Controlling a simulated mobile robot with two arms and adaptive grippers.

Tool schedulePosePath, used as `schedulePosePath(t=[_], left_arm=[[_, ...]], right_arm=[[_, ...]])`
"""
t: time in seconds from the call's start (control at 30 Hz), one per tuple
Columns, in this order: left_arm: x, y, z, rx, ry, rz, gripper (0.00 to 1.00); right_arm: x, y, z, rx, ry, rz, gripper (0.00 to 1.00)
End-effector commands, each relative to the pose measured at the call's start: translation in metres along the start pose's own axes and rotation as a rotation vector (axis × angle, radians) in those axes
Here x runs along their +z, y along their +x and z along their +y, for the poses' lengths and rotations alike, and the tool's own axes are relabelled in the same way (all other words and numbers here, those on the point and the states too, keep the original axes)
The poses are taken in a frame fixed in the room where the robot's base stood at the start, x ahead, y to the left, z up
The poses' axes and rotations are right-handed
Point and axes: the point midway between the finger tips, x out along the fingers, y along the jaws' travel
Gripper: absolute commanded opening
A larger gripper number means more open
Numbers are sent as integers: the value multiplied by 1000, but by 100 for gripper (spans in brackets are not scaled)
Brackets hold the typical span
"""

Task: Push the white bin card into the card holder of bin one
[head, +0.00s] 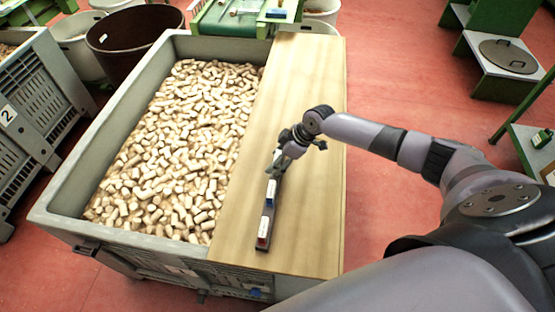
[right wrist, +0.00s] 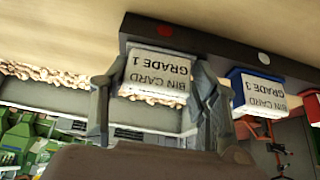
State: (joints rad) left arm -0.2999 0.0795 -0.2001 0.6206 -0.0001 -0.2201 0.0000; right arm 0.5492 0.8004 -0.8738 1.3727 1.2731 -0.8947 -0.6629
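My right gripper (right wrist: 158,85) has one finger on each side of this card. The fingertips are close against its edges, but I cannot tell if they grip it. In the head view my right gripper (head: 281,163) is at the far end of the rack and hides most of the white card. My left gripper is out of view. No card holder of bin one can be made out clearly.
The rack lies on a wooden board (head: 309,110) over the right side of a grey bin (head: 65,195) full of corks. A blue "GRADE 3" card (right wrist: 262,95) and a red-based card (head: 265,228) stand in it. A bin marked 2 (head: 8,115) stands left.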

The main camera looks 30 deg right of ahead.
Motion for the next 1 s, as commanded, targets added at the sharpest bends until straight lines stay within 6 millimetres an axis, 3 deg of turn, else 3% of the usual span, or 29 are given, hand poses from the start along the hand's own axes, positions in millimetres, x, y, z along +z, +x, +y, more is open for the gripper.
schedulePosePath(t=[0.03, 0.1, 0.37, 1.0], left_arm=[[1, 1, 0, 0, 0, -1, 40], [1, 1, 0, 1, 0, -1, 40], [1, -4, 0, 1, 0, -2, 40], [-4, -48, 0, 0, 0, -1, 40]], right_arm=[[7, 3, 1, 5, -2, -13, 33], [8, 3, 1, 4, -1, -14, 29], [6, -2, 0, 2, -1, -17, 29], [-24, -50, 1, 2, -1, -9, 28]])
